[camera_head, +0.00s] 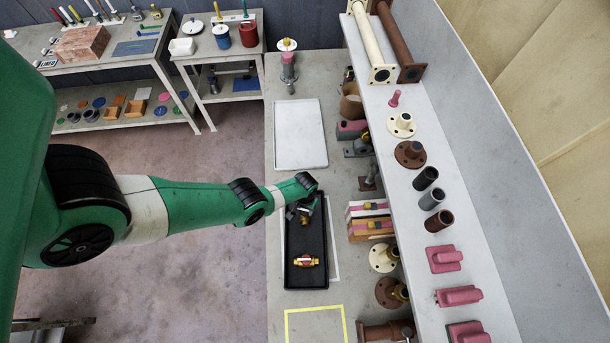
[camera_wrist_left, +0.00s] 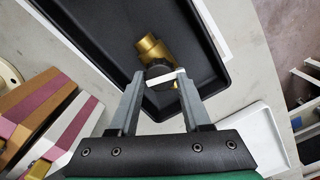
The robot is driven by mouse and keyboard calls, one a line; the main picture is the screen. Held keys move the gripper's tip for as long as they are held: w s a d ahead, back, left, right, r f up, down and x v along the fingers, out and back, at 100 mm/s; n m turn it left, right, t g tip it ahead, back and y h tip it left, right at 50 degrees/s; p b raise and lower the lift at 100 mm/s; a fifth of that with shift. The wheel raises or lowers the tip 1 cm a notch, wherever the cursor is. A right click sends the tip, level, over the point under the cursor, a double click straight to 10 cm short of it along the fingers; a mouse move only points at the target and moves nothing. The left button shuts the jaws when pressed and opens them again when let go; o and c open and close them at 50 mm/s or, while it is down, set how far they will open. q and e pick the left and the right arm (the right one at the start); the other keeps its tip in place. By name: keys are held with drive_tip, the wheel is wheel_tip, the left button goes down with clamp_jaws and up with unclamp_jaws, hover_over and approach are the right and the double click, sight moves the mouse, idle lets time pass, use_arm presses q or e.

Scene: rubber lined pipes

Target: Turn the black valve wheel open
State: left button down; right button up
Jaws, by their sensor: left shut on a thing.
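A black tray (camera_head: 292,278) lies on the workbench and holds a brass valve near its far end. In the left wrist view the brass valve body (camera_wrist_left: 151,47) shows with a small black valve wheel (camera_wrist_left: 157,71) on the near side. My left gripper (camera_head: 301,211) reaches down over the tray; in the left wrist view its fingertips (camera_wrist_left: 160,77) are on either side of the wheel, shut on it. The head view hides most of the wheel behind the gripper. My right gripper is not in view.
A second brass valve with a red part (camera_head: 306,261) lies nearer in the black tray. A white tray (camera_head: 300,140) is empty further back. Pink-and-white and orange-brown blocks (camera_head: 368,220) and flanges stand on the right, beside a raised shelf (camera_head: 440,190) with pipes.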

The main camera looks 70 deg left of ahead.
use_arm(q)
drive_tip(key=shift+n, duration=1.5)
drive_tip(key=shift+c, duration=1.8)
unclamp_jaws()
